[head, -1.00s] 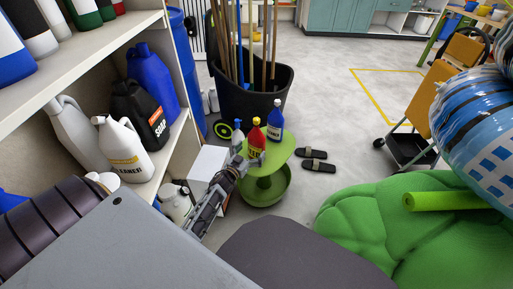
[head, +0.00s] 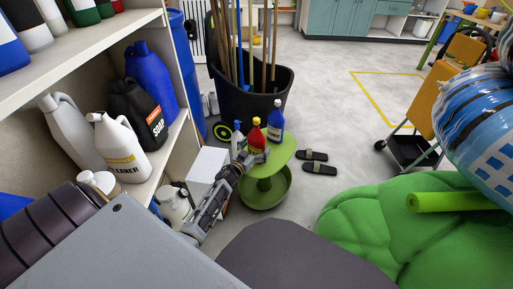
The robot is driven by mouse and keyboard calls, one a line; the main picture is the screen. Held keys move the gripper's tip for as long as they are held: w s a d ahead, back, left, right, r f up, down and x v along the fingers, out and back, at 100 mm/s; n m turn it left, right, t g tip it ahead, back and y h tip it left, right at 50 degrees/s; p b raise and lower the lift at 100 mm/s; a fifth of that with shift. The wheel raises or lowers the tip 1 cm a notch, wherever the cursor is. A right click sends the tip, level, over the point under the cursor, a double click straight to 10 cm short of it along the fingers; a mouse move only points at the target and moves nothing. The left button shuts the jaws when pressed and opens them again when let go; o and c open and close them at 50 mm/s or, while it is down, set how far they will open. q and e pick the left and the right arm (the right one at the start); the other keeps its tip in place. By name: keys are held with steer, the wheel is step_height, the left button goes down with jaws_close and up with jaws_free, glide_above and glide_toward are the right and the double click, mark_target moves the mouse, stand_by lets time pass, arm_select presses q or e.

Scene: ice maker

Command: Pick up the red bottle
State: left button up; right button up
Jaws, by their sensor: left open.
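The red bottle (head: 257,136) stands upright on a small round green table (head: 276,160), between a blue bottle (head: 276,122) on its right and a grey-white bottle (head: 237,137) on its left. My left gripper (head: 255,157) is at the near side of the red bottle, with its fingers in front of the bottle's lower part. The gripper is open; whether its fingers touch the bottle is hard to tell at this size. The bottle's lower part is partly hidden by the fingers. My right gripper is not in view.
A shelf (head: 156,170) with jugs stands on the left. A black bin (head: 250,100) with long poles is behind the table. A white box (head: 207,168) is left of the table. A large green beanbag (head: 385,225) fills the lower right. Slippers (head: 319,168) lie on open floor.

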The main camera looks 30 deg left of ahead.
mark_target(255, 130)
arm_select(q)
steer(key=c, duration=1.5)
steer(key=shift+r, duration=0.25)
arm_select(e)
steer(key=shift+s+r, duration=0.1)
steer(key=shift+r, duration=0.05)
arm_select(q)
steer(key=shift+r+p, duration=0.55)
steer(key=shift+p, duration=0.25)
steer(key=shift+r+p, duration=0.75)
steer(key=shift+p, duration=0.05)
step_height(255, 130, up, 5)
steer(key=p, duration=0.5)
steer(key=shift+r+p, duration=0.6)
steer(key=shift+p, duration=0.2)
steer(key=shift+r+p, duration=0.45)
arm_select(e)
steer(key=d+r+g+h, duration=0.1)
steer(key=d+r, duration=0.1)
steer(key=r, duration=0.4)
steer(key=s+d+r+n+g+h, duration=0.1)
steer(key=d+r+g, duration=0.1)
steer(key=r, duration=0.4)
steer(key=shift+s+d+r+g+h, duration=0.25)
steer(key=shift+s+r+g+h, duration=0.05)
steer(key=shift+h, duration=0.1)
